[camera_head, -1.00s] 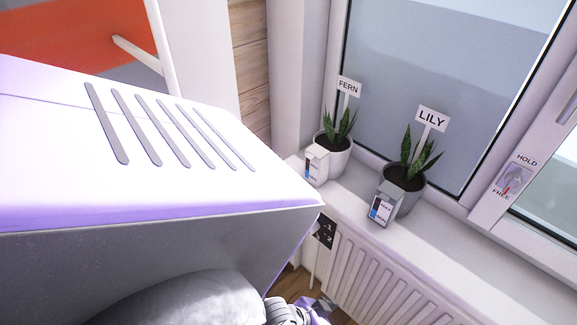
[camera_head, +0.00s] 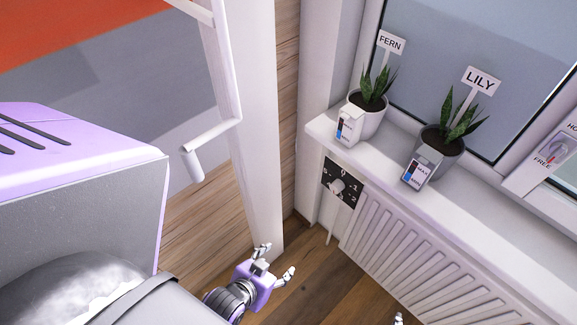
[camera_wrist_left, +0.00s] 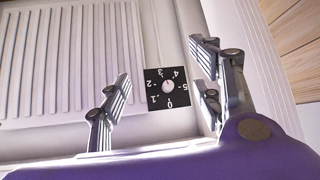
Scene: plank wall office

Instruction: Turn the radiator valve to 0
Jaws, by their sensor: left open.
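The radiator valve is a small white knob (camera_head: 337,186) on a black square plate (camera_head: 350,196), under the left end of the window sill, beside the radiator (camera_head: 400,245). In the left wrist view the knob (camera_wrist_left: 168,87) sits in the middle of the plate (camera_wrist_left: 153,98), which has white numbers 0 to 5 around it. I cannot tell which number the knob points to. My left gripper (camera_head: 277,261) is open and empty, below and left of the valve, apart from it. In the wrist view its fingers are spread either side of the plate. Only a small tip at the bottom edge may be my right gripper (camera_head: 398,319).
On the sill (camera_head: 490,215) stand a fern pot (camera_head: 370,123) and a lily pot (camera_head: 446,153), each with a small white-fronted gauge. A hold/free window handle (camera_head: 556,151) is at the right. A white frame with a handle (camera_head: 195,163) stands left. The wooden floor near the radiator is clear.

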